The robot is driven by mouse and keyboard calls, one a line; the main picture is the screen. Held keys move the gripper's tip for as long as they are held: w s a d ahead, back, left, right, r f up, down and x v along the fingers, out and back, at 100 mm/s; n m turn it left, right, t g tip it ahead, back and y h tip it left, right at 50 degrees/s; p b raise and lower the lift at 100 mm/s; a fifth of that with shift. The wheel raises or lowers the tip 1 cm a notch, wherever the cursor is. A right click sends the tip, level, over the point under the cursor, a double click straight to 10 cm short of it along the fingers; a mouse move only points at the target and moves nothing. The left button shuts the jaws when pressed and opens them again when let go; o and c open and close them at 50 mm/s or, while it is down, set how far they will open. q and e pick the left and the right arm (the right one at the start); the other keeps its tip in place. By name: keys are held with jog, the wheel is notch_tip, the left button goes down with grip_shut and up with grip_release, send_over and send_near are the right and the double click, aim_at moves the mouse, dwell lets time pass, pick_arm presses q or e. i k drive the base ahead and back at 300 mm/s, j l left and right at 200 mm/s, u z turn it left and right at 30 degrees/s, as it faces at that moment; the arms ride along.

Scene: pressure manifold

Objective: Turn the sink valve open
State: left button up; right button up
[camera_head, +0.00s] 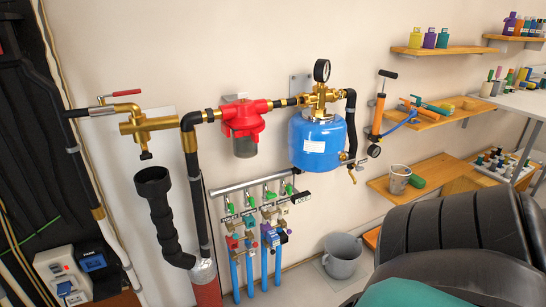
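A brass tap body (148,124) is on the wall at the left, with its short spout above an open black drain funnel (152,178). A red lever handle (127,93) sits just above the tap on a brass and steel pipe fitting and points right, roughly along the horizontal. I take this to be the sink valve, but no label is readable on it. I cannot tell from the picture whether it is open or closed. Neither of my grippers is in view.
A red filter (243,128) and a blue tank (318,143) with a gauge (321,70) hang to the right. Below is a manifold (250,182) with several green-handled valves. A grey bucket (342,255) stands on the floor. A large black padded shape (465,225) fills the lower right.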

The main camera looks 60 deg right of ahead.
aim_at(270, 196)
jog(key=z, duration=1.9)
